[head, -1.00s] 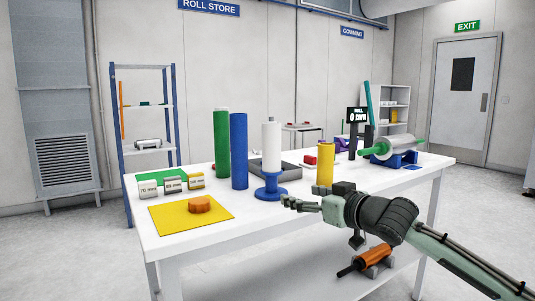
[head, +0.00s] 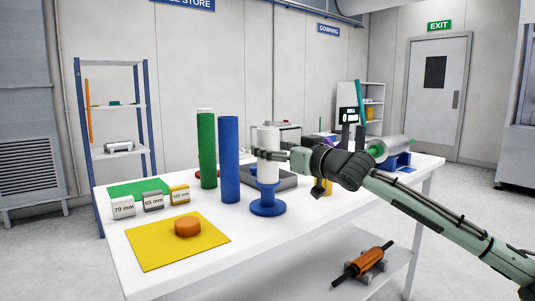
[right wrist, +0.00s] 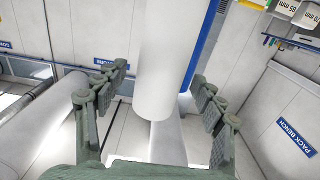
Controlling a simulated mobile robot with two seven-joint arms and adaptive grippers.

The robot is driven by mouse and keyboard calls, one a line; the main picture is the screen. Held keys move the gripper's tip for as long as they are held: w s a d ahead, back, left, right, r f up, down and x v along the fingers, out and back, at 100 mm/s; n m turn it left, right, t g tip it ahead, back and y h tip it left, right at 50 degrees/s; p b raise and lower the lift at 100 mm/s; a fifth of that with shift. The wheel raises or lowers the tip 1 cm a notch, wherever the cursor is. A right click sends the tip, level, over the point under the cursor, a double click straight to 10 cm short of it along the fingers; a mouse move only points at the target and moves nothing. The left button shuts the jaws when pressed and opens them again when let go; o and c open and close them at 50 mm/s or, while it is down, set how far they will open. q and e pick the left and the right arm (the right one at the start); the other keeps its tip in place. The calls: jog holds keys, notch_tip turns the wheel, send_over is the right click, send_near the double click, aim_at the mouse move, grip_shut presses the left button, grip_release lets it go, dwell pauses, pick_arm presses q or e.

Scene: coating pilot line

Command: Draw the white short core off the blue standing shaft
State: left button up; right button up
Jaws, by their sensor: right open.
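The white short core (head: 268,139) stands upright on the blue standing shaft (head: 267,207), whose round blue foot rests on the white table. My right gripper (head: 268,154) reaches in from the right at the core's middle height. In the right wrist view the core (right wrist: 167,55) passes between the two open fingers of the right gripper (right wrist: 160,76), with a gap visible on both sides. The fingers hide a band of the core in the head view. My left gripper is not in view.
Tall blue (head: 229,160) and green (head: 206,150) rolls stand just left of the shaft. A dark grey tray (head: 287,182) lies behind it. The table (head: 240,238) in front of the shaft is clear.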

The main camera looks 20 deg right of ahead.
jog(key=shift+x, duration=1.2)
jog(key=shift+s, duration=0.1)
jog(key=c, duration=1.2)
jog(key=shift+c, duration=0.4)
jog(key=shift+r, duration=0.15)
